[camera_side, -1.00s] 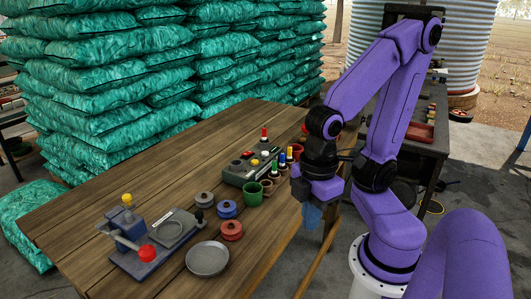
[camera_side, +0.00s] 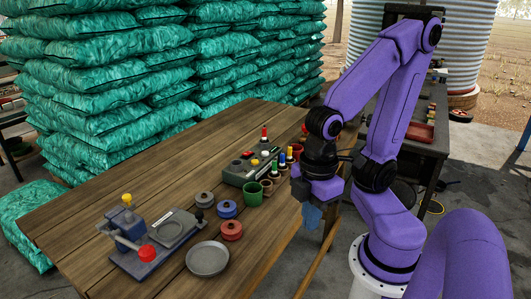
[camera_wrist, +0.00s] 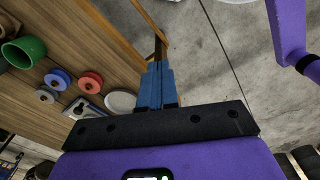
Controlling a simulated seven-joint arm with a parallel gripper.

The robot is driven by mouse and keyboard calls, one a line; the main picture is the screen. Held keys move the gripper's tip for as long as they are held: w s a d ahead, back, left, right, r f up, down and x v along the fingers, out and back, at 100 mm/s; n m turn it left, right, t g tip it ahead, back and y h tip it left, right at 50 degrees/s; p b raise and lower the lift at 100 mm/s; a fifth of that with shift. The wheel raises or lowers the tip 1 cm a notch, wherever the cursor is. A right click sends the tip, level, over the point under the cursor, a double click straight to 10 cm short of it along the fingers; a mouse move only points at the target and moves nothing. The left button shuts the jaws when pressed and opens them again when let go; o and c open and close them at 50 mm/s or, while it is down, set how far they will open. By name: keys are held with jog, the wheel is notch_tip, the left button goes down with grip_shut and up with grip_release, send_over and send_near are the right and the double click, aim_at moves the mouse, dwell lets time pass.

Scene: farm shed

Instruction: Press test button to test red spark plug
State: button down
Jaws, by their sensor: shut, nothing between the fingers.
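The spark plug tester (camera_side: 240,172) is a grey-green box on the wooden table, with several small coloured parts on top. A red-topped plug (camera_side: 264,134) stands upright at its back. A yellow button (camera_side: 255,162) and a small red one show on its top; I cannot tell which is the test button. Plugs with blue, yellow and green tops (camera_side: 286,156) stand beside the box at its right. My gripper (camera_side: 312,217) is shut and empty, pointing down off the table's right edge, apart from the tester. Its blue fingers (camera_wrist: 155,85) are together in the wrist view.
A green pot (camera_side: 252,194) stands in front of the tester. Grey, blue and red spools (camera_side: 231,230), a round dish (camera_side: 207,259) and a lever device with a red knob (camera_side: 147,253) stand nearer. The table's left part is clear. Green sacks (camera_side: 100,90) are stacked behind.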

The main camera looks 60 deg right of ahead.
jog(key=w+d+r+m+t+y, duration=0.1)
jog(key=w+d+m+y, duration=0.2)
jog(key=w+m, duration=0.85)
jog(key=w+d+r+m+t+y, duration=0.1)
jog(key=w+d+m+y, duration=0.15)
jog(key=w+m, duration=0.85)
jog(key=m+t+h, duration=0.4)
jog(key=m+t, duration=0.3)
jog(key=m, duration=0.8)
send_over(268, 153)
jog(key=shift+w+r, duration=0.1)
jog(key=shift+r, duration=0.2)
jog(key=shift+f, duration=4.4)
jog(key=shift+f, duration=0.1)
